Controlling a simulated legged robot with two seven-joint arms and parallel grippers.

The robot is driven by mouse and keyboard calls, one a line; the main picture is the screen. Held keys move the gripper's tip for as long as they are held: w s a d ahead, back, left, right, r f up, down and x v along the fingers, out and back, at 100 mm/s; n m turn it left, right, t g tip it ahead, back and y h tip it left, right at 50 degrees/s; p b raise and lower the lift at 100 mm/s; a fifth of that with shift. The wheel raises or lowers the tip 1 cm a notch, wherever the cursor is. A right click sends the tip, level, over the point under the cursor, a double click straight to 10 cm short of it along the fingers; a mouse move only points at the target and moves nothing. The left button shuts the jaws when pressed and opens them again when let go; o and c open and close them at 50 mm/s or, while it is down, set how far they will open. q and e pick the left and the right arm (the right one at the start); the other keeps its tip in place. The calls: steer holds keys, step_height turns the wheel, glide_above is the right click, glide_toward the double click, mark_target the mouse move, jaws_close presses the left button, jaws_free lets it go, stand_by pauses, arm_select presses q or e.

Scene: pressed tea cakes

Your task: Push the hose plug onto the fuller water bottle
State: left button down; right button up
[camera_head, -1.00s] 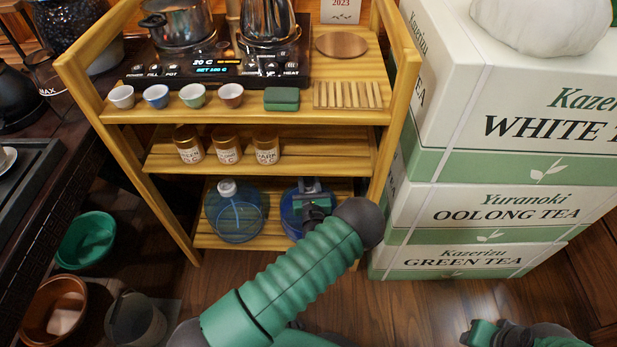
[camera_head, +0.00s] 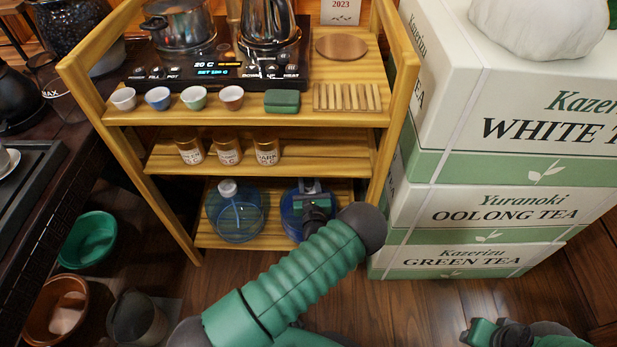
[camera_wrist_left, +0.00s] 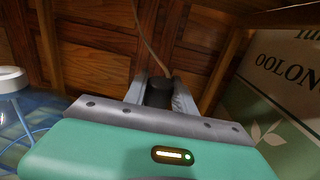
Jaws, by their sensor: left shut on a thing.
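Two blue clear water bottles stand on the cart's bottom shelf. The left bottle (camera_head: 236,220) has a white cap and a pale tube inside; its cap also shows in the left wrist view (camera_wrist_left: 12,78). The right bottle (camera_head: 290,213) is mostly hidden behind my left gripper (camera_head: 314,190), so I cannot compare water levels. In the left wrist view my left gripper (camera_wrist_left: 158,92) is shut on a dark plug (camera_wrist_left: 159,94), with a thin brown hose (camera_wrist_left: 148,40) running up from it. Whether the plug touches the right bottle is hidden. My right gripper (camera_head: 482,330) is at the lower right, away from the bottles.
The wooden shelf above holds several small jars (camera_head: 228,151). The cart's right post (camera_head: 388,140) stands close to my left gripper. Stacked tea boxes (camera_head: 470,215) stand to the right. The floor (camera_head: 420,305) in front is mostly clear.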

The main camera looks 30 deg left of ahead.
arm_select(q)
steer(key=shift+f+b, duration=0.4)
steer(key=shift+f, duration=0.3)
stand_by(0.5)
steer(key=c, duration=0.9)
jaws_free()
steer(key=shift+c, duration=0.2)
